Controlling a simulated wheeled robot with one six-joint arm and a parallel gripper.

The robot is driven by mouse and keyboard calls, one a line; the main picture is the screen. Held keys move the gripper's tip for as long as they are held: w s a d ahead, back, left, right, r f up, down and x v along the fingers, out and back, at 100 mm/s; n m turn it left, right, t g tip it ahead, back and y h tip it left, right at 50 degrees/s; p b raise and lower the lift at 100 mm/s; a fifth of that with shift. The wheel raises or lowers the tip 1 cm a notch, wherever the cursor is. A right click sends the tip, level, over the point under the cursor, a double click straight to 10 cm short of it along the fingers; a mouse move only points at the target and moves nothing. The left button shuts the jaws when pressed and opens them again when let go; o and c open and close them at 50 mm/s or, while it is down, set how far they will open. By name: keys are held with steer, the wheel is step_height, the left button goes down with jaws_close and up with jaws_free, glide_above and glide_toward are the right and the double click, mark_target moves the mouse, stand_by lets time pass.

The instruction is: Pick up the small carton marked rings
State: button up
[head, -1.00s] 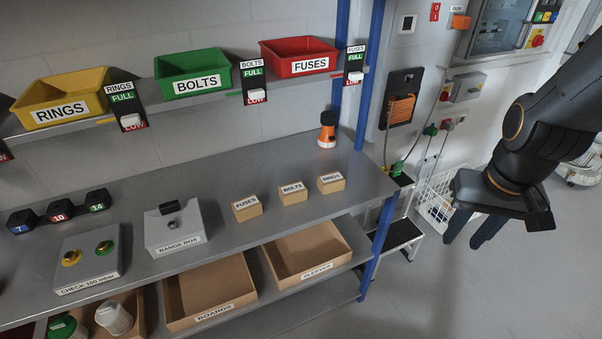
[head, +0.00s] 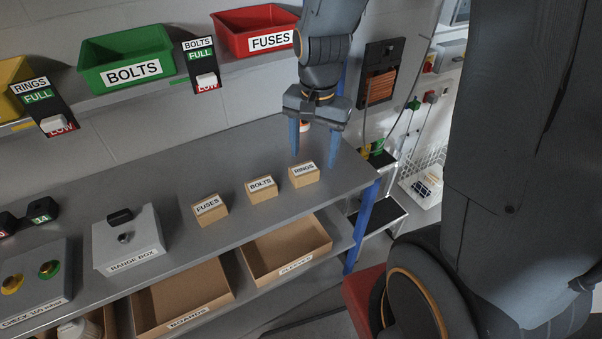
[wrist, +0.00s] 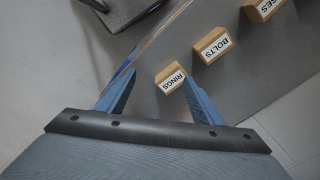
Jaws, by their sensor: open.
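The small carton marked RINGS (head: 304,176) is a brown box with a white label, standing on the grey bench near its right end, the rightmost of the three small cartons. It also shows in the wrist view (wrist: 170,78), between and beyond the fingertips. My gripper (head: 313,150) points down above and a little behind this carton, with blue fingers apart and nothing between them. In the wrist view my gripper (wrist: 158,82) is open and the carton lies nearer its right finger, apparently not touched.
The BOLTS carton (head: 262,189) and FUSES carton (head: 210,209) stand to the left on the bench. A red FUSES bin (head: 228,24) sits on the shelf above. A range box (head: 127,241) stands further left.

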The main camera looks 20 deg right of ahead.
mark_target(304, 169)
steer(key=w+f+m, duration=0.1)
steer(key=w+m, duration=0.1)
steer(key=w+f+m, duration=0.1)
steer(key=m, duration=0.1)
steer(key=w+f+m, duration=0.2)
steer(key=m, duration=0.1)
steer(key=shift+w+a+f+g+b, duration=0.1)
steer(key=shift+w+a+g+b, duration=0.2)
steer(key=shift+g+b, duration=0.1)
steer(key=shift+w+f+m, duration=0.3)
steer(key=shift+f+m, duration=0.1)
steer(key=shift+m, duration=0.2)
steer(key=shift+d+f+p, duration=0.15)
steer(key=shift+f+p, duration=0.4)
steer(key=shift+f, duration=1.35)
steer(key=shift+d+f+p, duration=0.1)
steer(key=shift+f+p, duration=0.45)
steer(key=shift+f, duration=1.3)
steer(key=shift+c, duration=0.2)
steer(key=c, duration=1.1)
